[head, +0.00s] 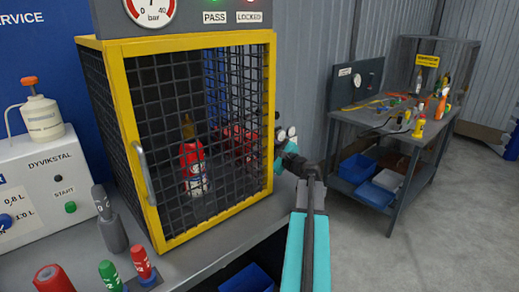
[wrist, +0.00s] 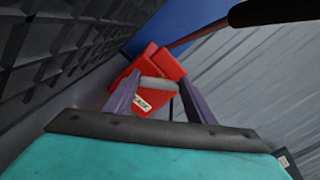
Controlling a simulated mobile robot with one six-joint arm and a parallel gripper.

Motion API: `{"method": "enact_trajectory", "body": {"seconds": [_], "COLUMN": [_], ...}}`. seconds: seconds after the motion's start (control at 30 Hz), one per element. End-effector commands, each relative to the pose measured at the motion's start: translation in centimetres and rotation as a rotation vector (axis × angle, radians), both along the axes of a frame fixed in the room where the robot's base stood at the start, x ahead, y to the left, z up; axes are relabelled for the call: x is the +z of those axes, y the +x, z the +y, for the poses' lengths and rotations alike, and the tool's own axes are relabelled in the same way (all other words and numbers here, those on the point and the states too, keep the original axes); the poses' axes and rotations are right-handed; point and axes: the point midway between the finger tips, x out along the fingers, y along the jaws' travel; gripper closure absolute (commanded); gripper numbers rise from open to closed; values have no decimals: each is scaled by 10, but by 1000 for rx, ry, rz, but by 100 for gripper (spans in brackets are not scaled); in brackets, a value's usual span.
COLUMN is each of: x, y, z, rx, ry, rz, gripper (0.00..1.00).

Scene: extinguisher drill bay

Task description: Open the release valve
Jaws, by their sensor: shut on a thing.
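The release valve (wrist: 162,63) shows in the wrist view as a red block and lever with a grey cylindrical part and a small white label, only partly readable. My gripper (wrist: 158,92) has its two dark purple fingers closed on either side of this red and grey part. In the head view my gripper (head: 287,138) is at the right side of the yellow-framed mesh cage (head: 203,42). The valve itself is hidden there, behind the cage edge and my arm. Through the mesh a red extinguisher (head: 192,165) stands upright inside the closed cage.
A mesh panel runs close along the left in the wrist view, and a dark rod (wrist: 275,10) crosses the top right. A workbench (head: 388,125) with tools stands at the right. A white filling machine (head: 40,180) stands at the left. Floor at the lower right is clear.

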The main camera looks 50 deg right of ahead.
Motion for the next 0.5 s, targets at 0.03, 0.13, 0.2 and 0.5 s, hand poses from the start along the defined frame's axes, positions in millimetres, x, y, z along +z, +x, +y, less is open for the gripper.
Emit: {"method": "enact_trajectory", "body": {"seconds": [0.03, 0.13, 0.2, 0.5], "x": [2, 3, 2, 1], "y": [2, 2, 1, 0], "z": [1, 0, 0, -1], "rx": [2, 1, 0, -1], "ry": [1, 2, 2, 2], "rz": [-4, -5, -4, -2], "gripper": [72, 43, 31, 31]}}
